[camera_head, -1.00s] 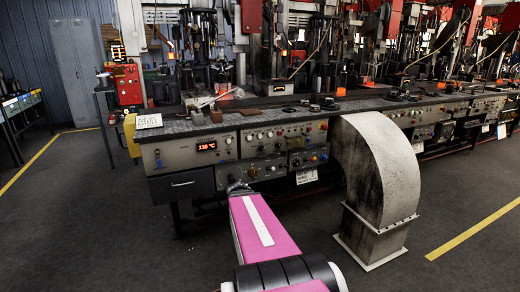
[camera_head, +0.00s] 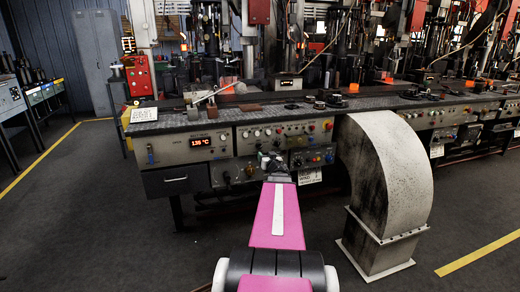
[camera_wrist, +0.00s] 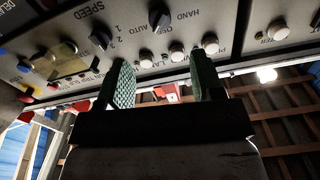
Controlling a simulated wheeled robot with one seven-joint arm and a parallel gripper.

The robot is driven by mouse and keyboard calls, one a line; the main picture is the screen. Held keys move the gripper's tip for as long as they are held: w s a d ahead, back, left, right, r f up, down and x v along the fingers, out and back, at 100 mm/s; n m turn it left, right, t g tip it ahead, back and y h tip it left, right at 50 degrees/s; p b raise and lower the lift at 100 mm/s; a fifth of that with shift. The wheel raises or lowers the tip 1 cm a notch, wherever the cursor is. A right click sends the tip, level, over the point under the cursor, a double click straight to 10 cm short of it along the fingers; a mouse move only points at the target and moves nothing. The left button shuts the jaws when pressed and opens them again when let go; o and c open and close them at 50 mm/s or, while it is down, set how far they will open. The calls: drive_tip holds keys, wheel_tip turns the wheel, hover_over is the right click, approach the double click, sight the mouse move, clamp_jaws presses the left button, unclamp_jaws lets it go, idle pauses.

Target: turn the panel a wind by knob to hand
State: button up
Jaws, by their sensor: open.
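A dark knob (camera_wrist: 158,17) sits on a grey control panel at the top of the wrist view, with the labels HAND and AUTO beside it. Its exact pointer setting is hard to read. My gripper (camera_wrist: 158,57) is open and empty, its two textured green fingers below the knob in the picture and apart from it. In the head view my gripper (camera_head: 271,160) is small and dark in front of the bench's control panels (camera_head: 285,134) and hides part of the lower row.
Another dark knob (camera_wrist: 101,39) marked SPEED and several white buttons (camera_wrist: 177,54) are close to the fingers. A large curved grey duct (camera_head: 385,180) stands right of my arm. A drawer (camera_head: 176,180) is at the left. The floor in front is clear.

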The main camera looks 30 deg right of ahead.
sight(260, 148)
drive_tip(key=x, duration=1)
drive_tip(key=shift+d, duration=0.1)
drive_tip(key=c, duration=0.9)
